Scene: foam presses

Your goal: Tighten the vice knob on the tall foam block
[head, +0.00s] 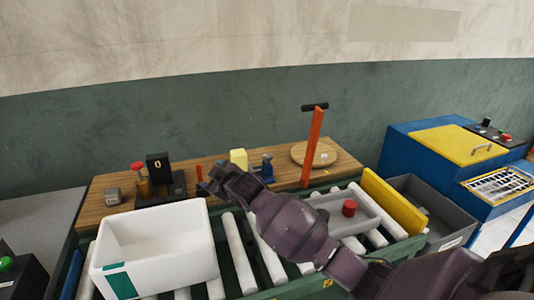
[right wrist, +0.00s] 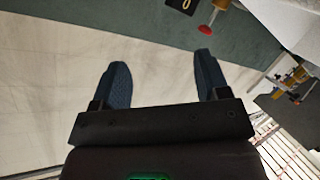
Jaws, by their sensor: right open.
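A yellow block (head: 238,157), which looks like the tall foam block, stands on the wooden bench top. A small blue vice (head: 267,168) is just right of it. Its knob is too small to make out. My right arm comes in from the lower right, and my right gripper (head: 212,181) is in front and to the left of the block, partly hiding its lower part. In the right wrist view the two dark fingers (right wrist: 162,75) are apart with nothing between them. I cannot tell how far the gripper is from the block. My left gripper is not in view.
A press with a red knob (head: 137,166) and a black counter block (head: 158,166) stand left on the bench. A white bin (head: 190,240) is on the rollers in front. An orange post (head: 313,148) rises by a round wooden board (head: 328,159). A grey tray (head: 370,218) lies right.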

